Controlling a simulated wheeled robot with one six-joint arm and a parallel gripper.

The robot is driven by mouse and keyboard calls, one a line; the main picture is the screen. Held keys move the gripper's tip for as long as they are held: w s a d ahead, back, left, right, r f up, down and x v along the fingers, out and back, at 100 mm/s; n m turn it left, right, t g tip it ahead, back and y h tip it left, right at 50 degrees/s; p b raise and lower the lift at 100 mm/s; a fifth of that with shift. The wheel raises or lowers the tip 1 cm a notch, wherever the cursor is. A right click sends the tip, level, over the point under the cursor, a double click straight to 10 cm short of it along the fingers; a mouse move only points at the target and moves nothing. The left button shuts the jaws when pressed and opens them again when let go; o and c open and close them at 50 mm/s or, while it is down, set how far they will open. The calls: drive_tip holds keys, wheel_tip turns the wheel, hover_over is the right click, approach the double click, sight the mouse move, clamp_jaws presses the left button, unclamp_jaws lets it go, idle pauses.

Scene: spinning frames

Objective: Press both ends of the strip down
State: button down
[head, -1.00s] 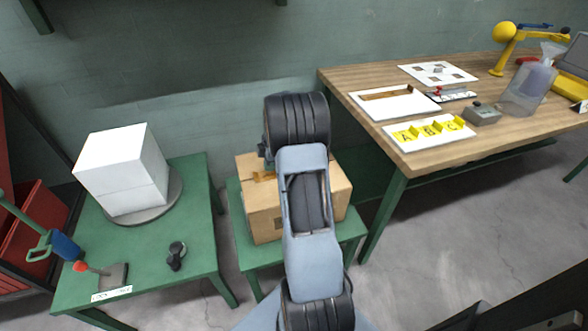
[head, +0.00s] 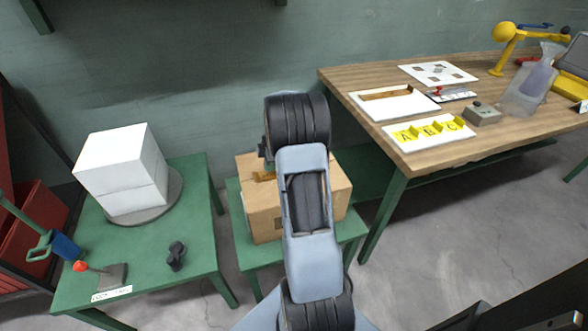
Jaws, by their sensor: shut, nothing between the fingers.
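A brown cardboard box (head: 265,218) stands on a low green table, left of and behind my arm. A short brown-orange strip (head: 263,176) shows on its top near the left side. Only this left part of the strip is visible. I cannot tell whether its end lies flat or stands up. My arm covers the middle of the box, and the rest of the strip is hidden behind it. My gripper is hidden behind my own arm, so its place relative to the strip does not show.
A green table (head: 140,270) at left holds white blocks (head: 125,165) on a round grey plate. The wooden bench (head: 350,85) at right holds white boards, a yellow ABC piece (head: 430,131), a grey box and a clear bottle.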

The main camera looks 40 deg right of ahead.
drive_tip(key=shift+f+b, duration=0.3)
drive_tip(key=shift+f, duration=0.1)
idle(0.4)
drive_tip(key=shift+f+b, duration=0.45)
drive_tip(key=shift+f, duration=0.15)
drive_tip(key=shift+r, duration=0.1)
wheel_tip(320, 180, up, 8)
drive_tip(key=p, duration=0.5)
idle(0.5)
